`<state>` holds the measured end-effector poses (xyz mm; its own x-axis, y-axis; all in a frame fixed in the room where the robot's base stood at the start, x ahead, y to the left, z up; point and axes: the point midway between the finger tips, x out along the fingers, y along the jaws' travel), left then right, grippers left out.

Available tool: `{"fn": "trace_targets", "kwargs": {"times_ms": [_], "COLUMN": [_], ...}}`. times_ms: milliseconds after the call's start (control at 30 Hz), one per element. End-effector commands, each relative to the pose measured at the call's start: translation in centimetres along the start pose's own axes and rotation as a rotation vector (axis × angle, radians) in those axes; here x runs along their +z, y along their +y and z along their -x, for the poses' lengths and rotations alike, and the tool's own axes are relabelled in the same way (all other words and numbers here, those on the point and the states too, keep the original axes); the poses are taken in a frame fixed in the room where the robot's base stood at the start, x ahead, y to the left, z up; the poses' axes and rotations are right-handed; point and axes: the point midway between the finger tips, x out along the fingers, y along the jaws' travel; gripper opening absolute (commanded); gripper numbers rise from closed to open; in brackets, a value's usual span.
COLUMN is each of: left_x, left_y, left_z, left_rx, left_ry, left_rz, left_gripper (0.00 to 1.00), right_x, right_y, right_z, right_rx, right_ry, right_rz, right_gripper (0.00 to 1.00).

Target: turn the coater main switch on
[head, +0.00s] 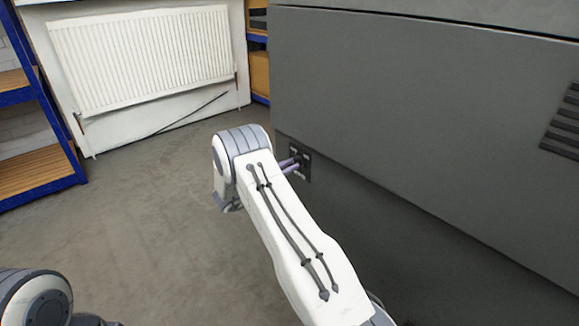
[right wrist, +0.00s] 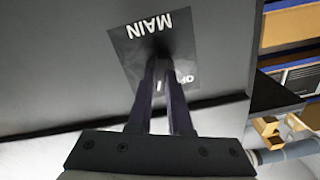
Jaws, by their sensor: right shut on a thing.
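The coater (head: 420,110) is a large dark grey cabinet on the right of the head view. Its main switch plate (head: 306,161) is a small dark panel low near the left end of the cabinet. In the right wrist view the plate (right wrist: 182,42) shows upside down, with the word MAIN and part of a second label. My right gripper (head: 291,165) reaches the plate, and its fingers (right wrist: 160,65) are shut on the switch knob at the plate's middle. The fingers mostly hide the knob, so I cannot tell its setting. My left gripper is out of view.
A white radiator (head: 145,60) stands at the back left. Blue shelving with wooden boards (head: 38,165) is at the left edge. The floor (head: 120,225) between is clear. Dark vent slots (head: 565,125) are on the cabinet's right.

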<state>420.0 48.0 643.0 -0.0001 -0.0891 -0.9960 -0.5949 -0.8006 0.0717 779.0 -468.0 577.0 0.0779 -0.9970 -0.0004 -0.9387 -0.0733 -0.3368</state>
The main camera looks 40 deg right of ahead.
Motion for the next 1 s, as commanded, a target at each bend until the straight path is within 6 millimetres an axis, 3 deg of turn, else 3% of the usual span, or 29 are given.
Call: {"fn": "trace_targets", "kwargs": {"times_ms": [500,1000], "left_x": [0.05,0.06], "left_y": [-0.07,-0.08], "left_z": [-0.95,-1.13], "left_rx": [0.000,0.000], "left_ry": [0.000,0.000], "left_rz": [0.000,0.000], "left_gripper": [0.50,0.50], "right_x": [0.18,0.14], "right_y": [0.09,0.09], "right_z": [0.18,0.20], "right_rx": [-0.002,-0.001], "right_ry": [-0.002,-0.003], "right_rz": [-0.369,-0.458], "right_gripper": [0.00,0.00]}}
